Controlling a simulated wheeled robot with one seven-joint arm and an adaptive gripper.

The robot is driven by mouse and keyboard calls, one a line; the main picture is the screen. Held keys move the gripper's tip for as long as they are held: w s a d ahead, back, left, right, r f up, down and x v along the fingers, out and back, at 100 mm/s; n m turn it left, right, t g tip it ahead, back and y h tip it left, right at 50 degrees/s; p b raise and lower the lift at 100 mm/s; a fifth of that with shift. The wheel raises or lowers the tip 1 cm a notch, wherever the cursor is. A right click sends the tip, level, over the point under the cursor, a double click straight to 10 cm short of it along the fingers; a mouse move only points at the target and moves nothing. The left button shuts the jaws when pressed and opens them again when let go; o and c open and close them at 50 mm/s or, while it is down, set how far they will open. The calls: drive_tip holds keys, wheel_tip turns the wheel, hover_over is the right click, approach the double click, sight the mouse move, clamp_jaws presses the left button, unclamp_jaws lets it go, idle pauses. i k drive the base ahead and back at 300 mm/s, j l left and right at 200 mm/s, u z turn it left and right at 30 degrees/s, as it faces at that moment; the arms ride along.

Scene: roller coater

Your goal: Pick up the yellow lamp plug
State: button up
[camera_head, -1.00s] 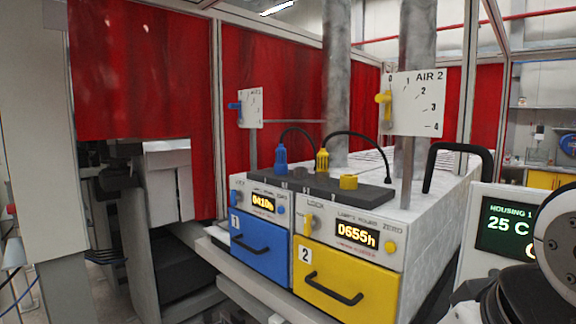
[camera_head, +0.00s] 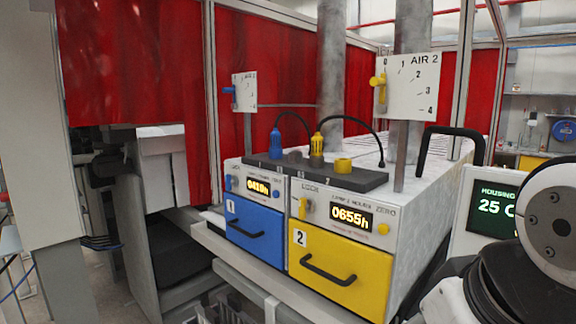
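The yellow lamp plug (camera_head: 317,146) stands upright on the dark strip (camera_head: 300,172) on top of the white machine housing. A black cable arches from its top to the right and comes down at the strip's right end. A blue plug (camera_head: 276,144) stands to its left, also with a black cable. A short yellow socket (camera_head: 343,164) sits to its right on the same strip. My gripper is not in view; only part of my arm shows at the right edge, well apart from the plug.
A blue drawer (camera_head: 254,233) and a yellow drawer (camera_head: 339,279) are below the strip. The AIR 2 dial plate (camera_head: 412,88) on its post and a black handle (camera_head: 452,139) rise to the right. A smaller dial plate (camera_head: 244,92) stands behind left. A display box (camera_head: 492,211) stands at right.

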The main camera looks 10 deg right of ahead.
sight(317, 142)
drive_tip(key=j+z, duration=0.1)
drive_tip(key=z, duration=0.4)
drive_tip(key=i+j+z, duration=0.15)
drive_tip(key=j+z, duration=0.2)
drive_tip(key=j, duration=0.35)
drive_tip(key=j+z, duration=0.35)
drive_tip(key=j, duration=0.35)
